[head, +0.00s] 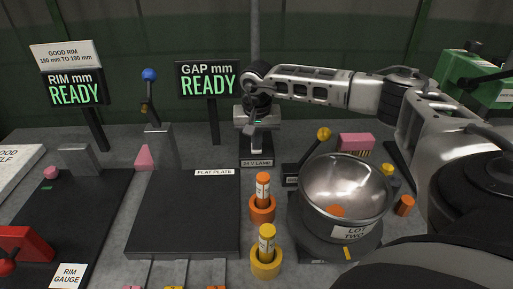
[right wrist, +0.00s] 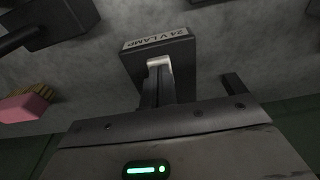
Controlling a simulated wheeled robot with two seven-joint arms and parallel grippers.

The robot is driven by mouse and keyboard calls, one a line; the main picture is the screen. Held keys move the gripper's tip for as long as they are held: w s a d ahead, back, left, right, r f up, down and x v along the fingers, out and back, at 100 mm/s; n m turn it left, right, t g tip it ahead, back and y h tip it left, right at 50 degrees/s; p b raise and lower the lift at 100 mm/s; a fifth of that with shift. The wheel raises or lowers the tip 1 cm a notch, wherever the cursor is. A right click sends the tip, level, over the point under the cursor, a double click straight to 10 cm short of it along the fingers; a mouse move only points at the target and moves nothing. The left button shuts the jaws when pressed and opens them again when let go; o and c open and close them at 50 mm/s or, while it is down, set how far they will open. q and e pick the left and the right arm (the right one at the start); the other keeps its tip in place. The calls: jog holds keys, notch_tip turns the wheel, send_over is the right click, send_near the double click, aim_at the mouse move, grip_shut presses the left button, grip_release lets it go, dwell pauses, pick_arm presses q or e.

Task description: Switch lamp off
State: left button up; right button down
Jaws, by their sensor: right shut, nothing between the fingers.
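The lamp's switch box (head: 257,163), a dark block labelled "24 V LAMP", stands at the back middle of the bench in the head view. It also shows at the top middle of the right wrist view (right wrist: 180,58). A small pale switch piece (right wrist: 158,61) is on its face near the label. My right gripper (head: 257,148) points down over the box. Its fingers (right wrist: 157,82) are shut and empty, with the tips at the pale piece; I cannot tell whether they touch it. The lamp itself is not clearly visible. My left gripper is not in view.
A steel pot (head: 346,190) sits on a dark round stand to the right, near a yellow-knobbed lever (head: 323,134). Orange (head: 263,188) and yellow (head: 267,240) marked cylinders stand in front. A black flat plate (head: 185,225) and two "READY" displays (head: 208,80) are left.

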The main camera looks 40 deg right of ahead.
jog(key=shift+r, duration=0.1)
notch_tip(320, 180, up, 7)
jog(key=p, duration=0.5)
dwell(0.3)
dwell(0.4)
